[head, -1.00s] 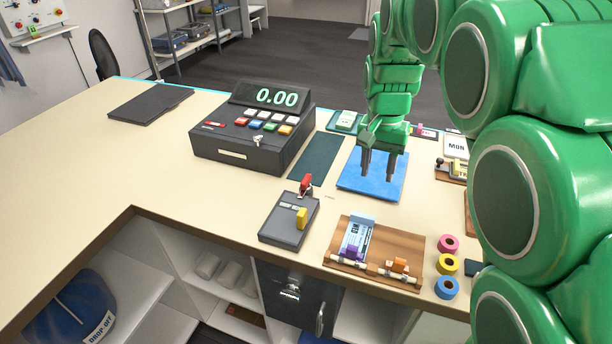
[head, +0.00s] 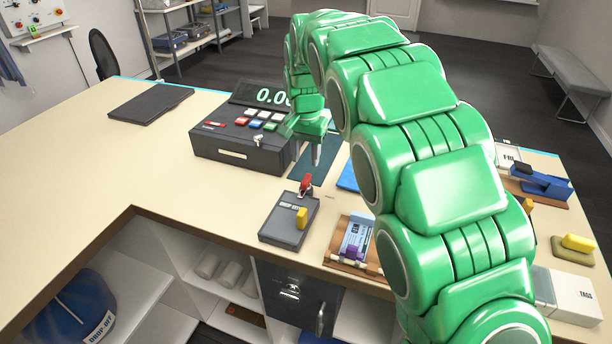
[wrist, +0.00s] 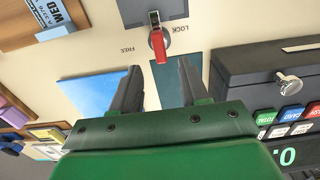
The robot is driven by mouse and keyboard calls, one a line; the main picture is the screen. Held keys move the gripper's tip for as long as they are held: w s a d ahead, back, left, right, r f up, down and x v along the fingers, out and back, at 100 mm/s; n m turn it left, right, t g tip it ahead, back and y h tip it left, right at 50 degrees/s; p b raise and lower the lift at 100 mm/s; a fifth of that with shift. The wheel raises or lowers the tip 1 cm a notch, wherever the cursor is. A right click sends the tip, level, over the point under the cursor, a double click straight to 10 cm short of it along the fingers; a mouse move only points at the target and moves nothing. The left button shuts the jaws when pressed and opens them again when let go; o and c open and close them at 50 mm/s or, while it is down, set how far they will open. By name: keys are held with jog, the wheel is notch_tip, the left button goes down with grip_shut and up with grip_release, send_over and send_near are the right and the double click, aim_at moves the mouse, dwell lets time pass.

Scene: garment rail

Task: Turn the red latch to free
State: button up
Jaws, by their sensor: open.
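The red latch (head: 306,183) stands at the back end of a grey box (head: 289,222) on the counter. In the wrist view the red latch (wrist: 157,44) points from its pivot towards my gripper. The word LOCK lies to its right and FREE to its left and lower; I cannot tell which setting it is in. My gripper (head: 317,161) is above the counter, behind the latch and beside the cash register. In the wrist view my gripper (wrist: 160,76) is open and empty, with the latch beyond the fingertips and roughly between them, apart from them.
The black cash register (head: 240,146) with a key stands close to my gripper on the left. A dark green mat (wrist: 167,86) and a blue mat (wrist: 92,93) lie on the counter. A yellow knob (head: 302,217) stands on the grey box.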

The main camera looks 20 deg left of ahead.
aim_at(306, 178)
notch_tip(306, 178, down, 7)
jog(key=shift+f, duration=0.2)
dwell(0.3)
jog(key=shift+c, duration=0.2)
grip_shut()
